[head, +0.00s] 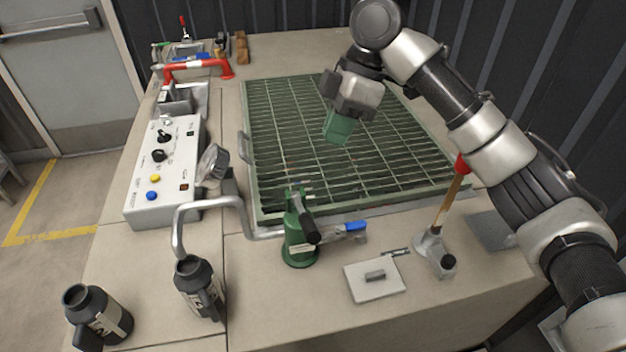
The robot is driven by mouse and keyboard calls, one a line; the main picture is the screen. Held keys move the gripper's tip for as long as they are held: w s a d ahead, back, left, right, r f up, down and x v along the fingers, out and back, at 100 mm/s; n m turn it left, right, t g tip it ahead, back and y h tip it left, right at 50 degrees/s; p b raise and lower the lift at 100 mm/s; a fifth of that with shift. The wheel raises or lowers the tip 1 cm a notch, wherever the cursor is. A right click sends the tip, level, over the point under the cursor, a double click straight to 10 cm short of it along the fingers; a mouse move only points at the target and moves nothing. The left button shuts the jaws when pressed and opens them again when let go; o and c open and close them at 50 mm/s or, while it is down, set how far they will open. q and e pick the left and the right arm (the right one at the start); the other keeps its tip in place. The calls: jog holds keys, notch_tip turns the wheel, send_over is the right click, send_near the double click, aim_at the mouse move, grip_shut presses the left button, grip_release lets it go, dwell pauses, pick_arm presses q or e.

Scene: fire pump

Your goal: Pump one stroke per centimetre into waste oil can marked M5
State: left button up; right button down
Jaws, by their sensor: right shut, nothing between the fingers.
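A green hand pump (297,236) with a black lever stands at the front edge of the grate. A grey bent pipe (240,204) runs from it to the left and ends over the mouth of a dark can (200,290). A second dark can (98,318) stands apart at the lower left. Both cans carry pale labels, too small to read surely, so I cannot tell which is M5. My right gripper (338,128) is shut and empty above the grate, behind the pump and clear of it. My left gripper is out of view.
A green grate (340,193) fills the table's middle. A control box (165,170) and a red pipe (198,68) lie left. A blue-handled valve (355,227), a small plate (377,290) and a wooden lever (450,195) on a grey base are right of the pump.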

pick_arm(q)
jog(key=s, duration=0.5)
pick_arm(e)
jog(key=p, duration=0.2)
send_near(308, 220)
jog(key=p+x, duration=0.1)
jog(key=x, duration=0.4)
jog(key=shift+a+f+p, duration=0.3)
jog(key=shift+f+p, duration=0.05)
jog(key=shift+p, duration=0.05)
jog(key=shift+s+f, duration=0.4)
jog(key=shift+f, duration=0.1)
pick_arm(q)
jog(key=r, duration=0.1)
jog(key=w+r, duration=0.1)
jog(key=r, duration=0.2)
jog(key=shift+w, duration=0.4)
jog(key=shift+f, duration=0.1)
pick_arm(e)
jog(key=shift+w+f, duration=0.1)
